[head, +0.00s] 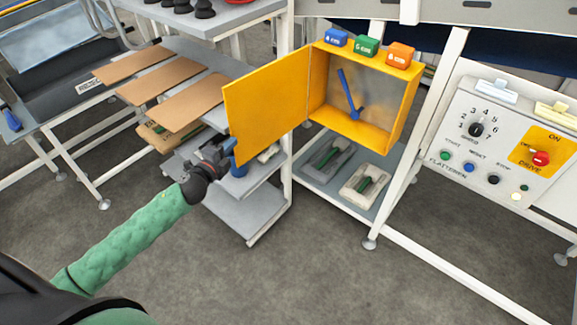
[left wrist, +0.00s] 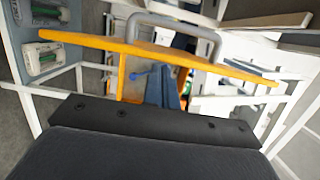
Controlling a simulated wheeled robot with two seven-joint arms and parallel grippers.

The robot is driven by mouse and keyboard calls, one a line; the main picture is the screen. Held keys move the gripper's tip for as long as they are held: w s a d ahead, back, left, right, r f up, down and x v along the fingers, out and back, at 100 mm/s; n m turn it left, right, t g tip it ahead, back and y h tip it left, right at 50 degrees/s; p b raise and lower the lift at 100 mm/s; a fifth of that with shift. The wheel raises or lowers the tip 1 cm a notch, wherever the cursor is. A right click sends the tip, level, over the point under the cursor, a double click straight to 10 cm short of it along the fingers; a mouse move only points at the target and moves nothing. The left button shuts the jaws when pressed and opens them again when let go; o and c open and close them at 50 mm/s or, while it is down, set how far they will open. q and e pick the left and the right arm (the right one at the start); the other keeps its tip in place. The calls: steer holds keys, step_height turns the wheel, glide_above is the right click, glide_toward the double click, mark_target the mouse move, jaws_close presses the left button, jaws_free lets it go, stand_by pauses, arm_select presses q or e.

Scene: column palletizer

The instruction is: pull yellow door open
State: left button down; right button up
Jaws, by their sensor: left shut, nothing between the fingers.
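The yellow door (head: 265,104) stands swung wide open to the left of its yellow cabinet (head: 408,110). The cabinet's inside shows, with a blue tool (head: 347,92) in it. My left gripper (head: 222,152) is shut and empty, by the lower left part of the door; its tips are partly hidden, and I cannot tell whether it touches the door. In the left wrist view, the yellow door (left wrist: 90,43) runs almost edge-on across the picture, with a grey arched handle (left wrist: 172,24) on it. My right gripper is not in view.
Blue, green and orange boxes (head: 367,46) stand on the cabinet. Brown boards (head: 187,102) lie on a rack to the left. A shelf below holds trays with green-handled tools (head: 364,183). A control panel (head: 470,165) is at right. The front floor is clear.

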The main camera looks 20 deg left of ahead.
arm_select(q)
steer(key=shift+w+a, duration=0.25)
steer(key=shift+a, duration=0.3)
steer(key=shift+w+a, duration=0.25)
steer(key=shift+a, duration=0.3)
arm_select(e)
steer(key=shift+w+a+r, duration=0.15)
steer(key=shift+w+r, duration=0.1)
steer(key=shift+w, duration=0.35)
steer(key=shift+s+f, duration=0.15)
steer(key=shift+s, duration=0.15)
